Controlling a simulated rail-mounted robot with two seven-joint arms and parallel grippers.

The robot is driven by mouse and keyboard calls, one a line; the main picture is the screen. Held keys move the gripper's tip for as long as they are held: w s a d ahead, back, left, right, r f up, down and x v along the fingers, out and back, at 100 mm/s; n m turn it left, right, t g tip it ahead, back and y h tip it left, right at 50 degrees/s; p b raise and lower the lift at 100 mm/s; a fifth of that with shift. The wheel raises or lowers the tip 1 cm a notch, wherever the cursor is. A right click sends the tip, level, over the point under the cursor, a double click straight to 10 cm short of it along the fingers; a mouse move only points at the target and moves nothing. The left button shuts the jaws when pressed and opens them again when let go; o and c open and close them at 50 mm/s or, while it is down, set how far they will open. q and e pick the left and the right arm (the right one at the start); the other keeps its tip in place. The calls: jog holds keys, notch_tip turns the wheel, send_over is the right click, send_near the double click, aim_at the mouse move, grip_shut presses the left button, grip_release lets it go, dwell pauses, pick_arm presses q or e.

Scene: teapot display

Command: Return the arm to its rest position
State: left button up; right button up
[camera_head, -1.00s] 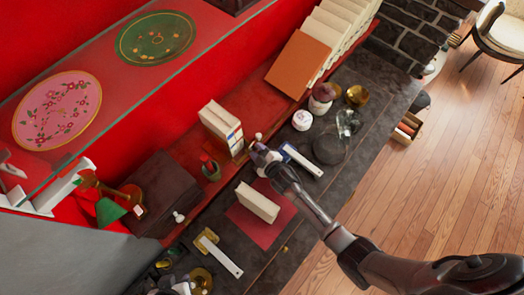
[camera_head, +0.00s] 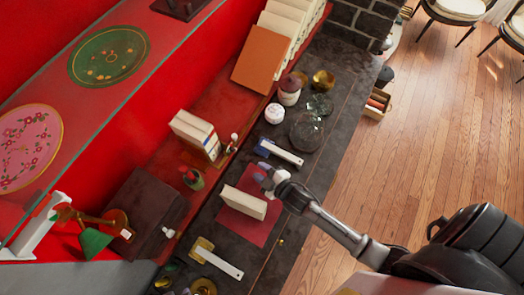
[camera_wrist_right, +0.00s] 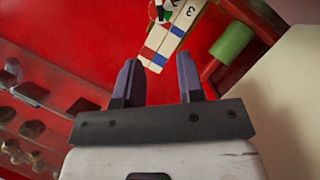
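My right arm comes in from the lower right in the head view, over the dark counter (camera_head: 338,105). Its gripper (camera_head: 261,178) hangs between a white-handled tool with a blue end (camera_head: 284,153) and a cream block (camera_head: 244,202) on a red mat (camera_head: 238,226). In the right wrist view the two purple-grey fingers (camera_wrist_right: 161,82) stand apart with nothing between them. My left gripper shows in neither view.
A box of cream blocks (camera_head: 195,132) and a small plant pot (camera_head: 192,178) stand on the red ledge. A glass dish (camera_head: 306,131), a white jar (camera_head: 275,113) and a brass bowl (camera_head: 323,80) stand farther along the counter. Wooden floor (camera_head: 430,150) is open at right.

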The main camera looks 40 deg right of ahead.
jog(key=shift+s, duration=0.1)
dwell(0.3)
jog(key=d+f+m+g+h, duration=0.1)
jog(key=s+d+f+m+g+h, duration=0.1)
jog(key=f, duration=0.1)
jog(key=m+g, duration=0.1)
jog(key=s+d+g+h, duration=0.1)
jog(key=s+m+g, duration=0.1)
jog(key=shift+d+f+m, duration=0.25)
jog(key=shift+d+m, duration=0.05)
jog(key=s+r+m+g, duration=0.4)
jog(key=s+r+g, duration=0.2)
jog(key=s+r, duration=0.7)
jog(key=w+p+v, duration=0.1)
jog(key=p+v, duration=1.1)
jog(key=p, duration=0.1)
jog(key=shift+w+d+r+y+p, duration=0.2)
jog(key=shift+d+y+p, duration=0.1)
jog(key=shift+d+p, duration=0.15)
